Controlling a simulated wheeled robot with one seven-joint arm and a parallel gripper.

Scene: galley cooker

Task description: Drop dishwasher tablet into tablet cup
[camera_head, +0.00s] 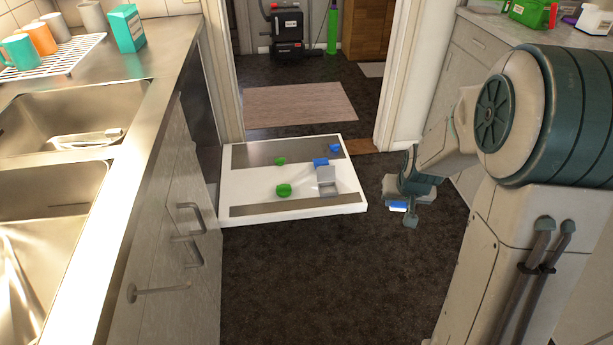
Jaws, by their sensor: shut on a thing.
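The dishwasher tablet (398,207), blue and white, shows as a small strip at my gripper (400,203). My gripper is shut on it and mostly hides it. The gripper is in the air over the dark floor, to the right of the lowered dishwasher door (250,184). The tablet cup (327,188) is a small grey box on the right part of the door, with its grey lid standing raised at the back. The gripper is to the right of the cup and apart from it. The inside of the cup is too small to make out.
Green pieces (284,190) and blue pieces (335,148) lie on the door around the cup. The counter with sinks (60,165) and handled drawers (188,206) borders the left. Cabinets (465,60) stand at the right. The floor (300,280) in front is clear.

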